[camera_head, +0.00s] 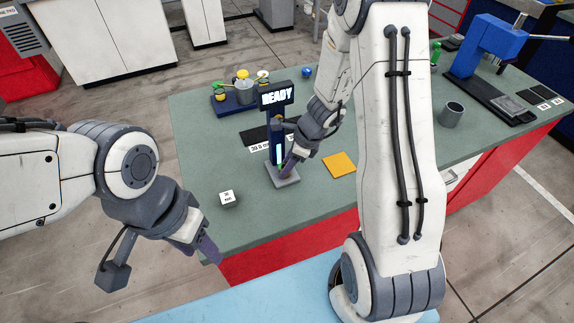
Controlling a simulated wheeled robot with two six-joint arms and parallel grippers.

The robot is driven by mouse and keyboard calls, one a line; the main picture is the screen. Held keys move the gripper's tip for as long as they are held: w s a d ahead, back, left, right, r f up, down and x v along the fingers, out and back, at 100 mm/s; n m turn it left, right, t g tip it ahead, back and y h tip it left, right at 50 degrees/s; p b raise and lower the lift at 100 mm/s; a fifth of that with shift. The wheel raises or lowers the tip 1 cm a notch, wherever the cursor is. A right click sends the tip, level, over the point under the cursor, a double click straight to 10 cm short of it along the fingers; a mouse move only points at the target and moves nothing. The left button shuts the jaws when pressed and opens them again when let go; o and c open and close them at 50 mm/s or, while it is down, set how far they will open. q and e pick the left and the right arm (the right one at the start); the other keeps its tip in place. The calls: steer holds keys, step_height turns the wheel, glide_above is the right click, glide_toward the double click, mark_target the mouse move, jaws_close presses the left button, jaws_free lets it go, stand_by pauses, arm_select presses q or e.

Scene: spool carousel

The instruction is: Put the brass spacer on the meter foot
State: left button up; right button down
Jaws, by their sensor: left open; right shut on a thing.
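The meter (277,140) is a dark post with a lit display reading READY, standing on the green bench. Its grey square foot (286,178) sits at the bottom of the post. My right gripper (289,164) reaches down just over the foot, close beside the post. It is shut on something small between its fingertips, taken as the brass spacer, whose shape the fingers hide. Whether it touches the foot cannot be told. My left gripper (208,250) is open and empty at the bench's near left corner.
A tray (235,104) with several small items stands behind the meter. A grey cup (451,114) and a blue press (480,45) are at the right.

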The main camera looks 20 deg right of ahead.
steer(key=shift+f, duration=0.1)
steer(key=c, duration=0.7)
jaws_free()
